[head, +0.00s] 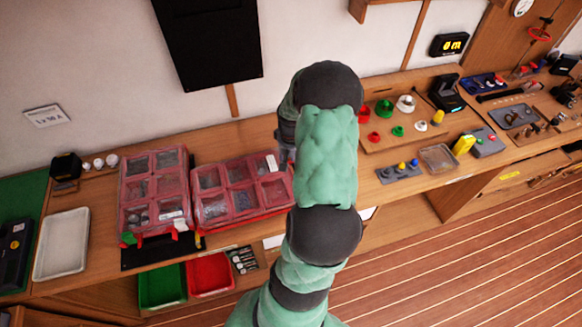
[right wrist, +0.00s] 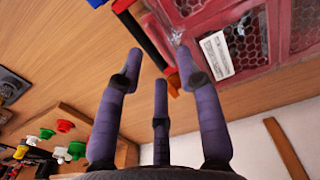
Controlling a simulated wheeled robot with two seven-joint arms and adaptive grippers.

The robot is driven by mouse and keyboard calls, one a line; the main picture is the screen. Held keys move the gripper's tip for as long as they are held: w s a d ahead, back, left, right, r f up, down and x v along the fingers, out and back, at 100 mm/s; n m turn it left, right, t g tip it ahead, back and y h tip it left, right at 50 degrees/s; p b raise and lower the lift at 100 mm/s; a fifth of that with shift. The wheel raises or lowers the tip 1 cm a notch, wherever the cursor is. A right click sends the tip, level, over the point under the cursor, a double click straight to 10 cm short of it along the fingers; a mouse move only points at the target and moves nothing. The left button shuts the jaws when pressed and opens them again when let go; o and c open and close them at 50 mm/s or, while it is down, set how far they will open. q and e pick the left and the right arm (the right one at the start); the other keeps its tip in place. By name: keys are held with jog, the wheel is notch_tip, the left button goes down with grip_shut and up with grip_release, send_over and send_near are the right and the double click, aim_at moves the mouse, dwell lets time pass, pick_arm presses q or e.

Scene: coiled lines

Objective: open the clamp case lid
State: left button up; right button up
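Two red cases with clear compartmented lids lie side by side on the bench in the head view, a left one (head: 153,187) and a right one (head: 240,190). I cannot tell by name which is the clamp case. Both lids look shut. In the right wrist view a red case (right wrist: 250,42) with a white label is close at the upper right, with a black and red bar (right wrist: 143,38) along its edge. My right gripper (right wrist: 158,66) has its three fingers spread near that edge, with nothing seen held. In the head view my arm hides the gripper. My left gripper is out of view.
A white tray (head: 62,244) lies left of the cases. Green (head: 162,285) and red (head: 210,273) bins sit below the front edge. Several coloured reels (head: 384,108) and a clear tray (head: 438,158) stand to the right. My arm hides the bench's middle.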

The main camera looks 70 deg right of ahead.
jog(key=shift+f, duration=1.6)
grip_shut()
